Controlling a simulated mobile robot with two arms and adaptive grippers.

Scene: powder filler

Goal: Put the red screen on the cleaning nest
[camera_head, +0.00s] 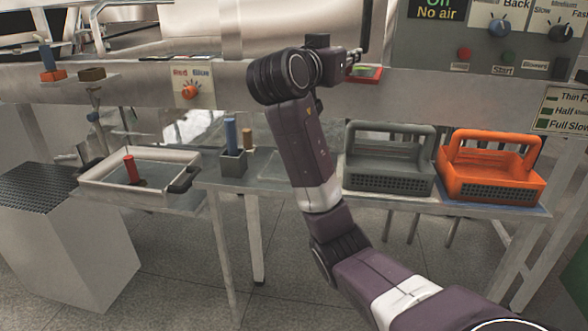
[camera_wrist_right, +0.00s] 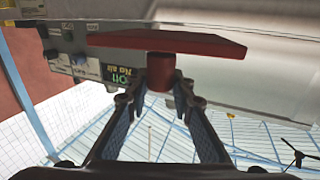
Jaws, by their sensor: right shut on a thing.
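In the right wrist view, a red flat plate with a short round red stub, which looks like the red screen (camera_wrist_right: 168,43), spans the space beyond my right gripper (camera_wrist_right: 160,88). The fingers are shut on the stub. In the head view my right arm crosses the middle, and its gripper (camera_head: 354,57) is small and dark by the machine front. A red and green piece (camera_head: 367,73) shows just below it; I cannot tell if it is the held screen. The cleaning nest is not clearly identifiable. My left gripper is out of view.
A metal tray (camera_head: 112,195) holds a red cylinder (camera_head: 131,169). A grey basket (camera_head: 388,181) and an orange basket (camera_head: 490,188) stand on the right shelf. The machine's control panel is above.

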